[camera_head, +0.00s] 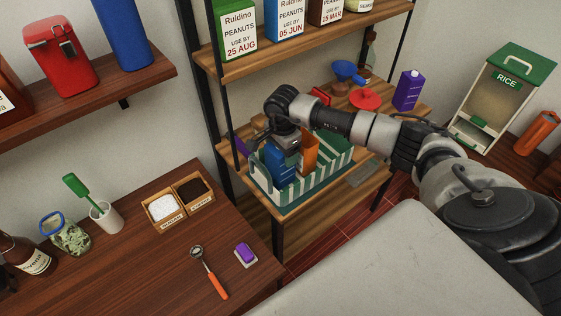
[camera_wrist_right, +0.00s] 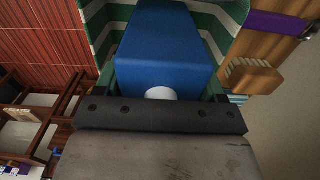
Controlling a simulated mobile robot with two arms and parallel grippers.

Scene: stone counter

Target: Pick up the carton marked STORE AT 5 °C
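A blue carton (camera_head: 280,163) stands in a green-and-white striped basket (camera_head: 327,174) on the shelf unit's lower board. In the right wrist view the blue carton (camera_wrist_right: 160,45), with a white cap (camera_wrist_right: 161,93), lies between the fingers of my right gripper (camera_wrist_right: 161,88). In the head view that gripper (camera_head: 283,146) is down at the carton's top. Whether its fingers press on the carton is unclear. An orange carton (camera_head: 309,152) stands beside it in the basket. A purple carton (camera_head: 408,91) stands further right. I cannot read STORE AT 5 °C on any carton. My left gripper is out of view.
A red funnel-like thing (camera_head: 365,99) and a blue one (camera_head: 345,71) sit behind my arm. An upper shelf (camera_head: 300,52) with peanut cartons runs above the basket. Black shelf posts (camera_head: 227,123) stand close by. A wooden counter (camera_head: 140,270) with small boxes and a scoop is at front left.

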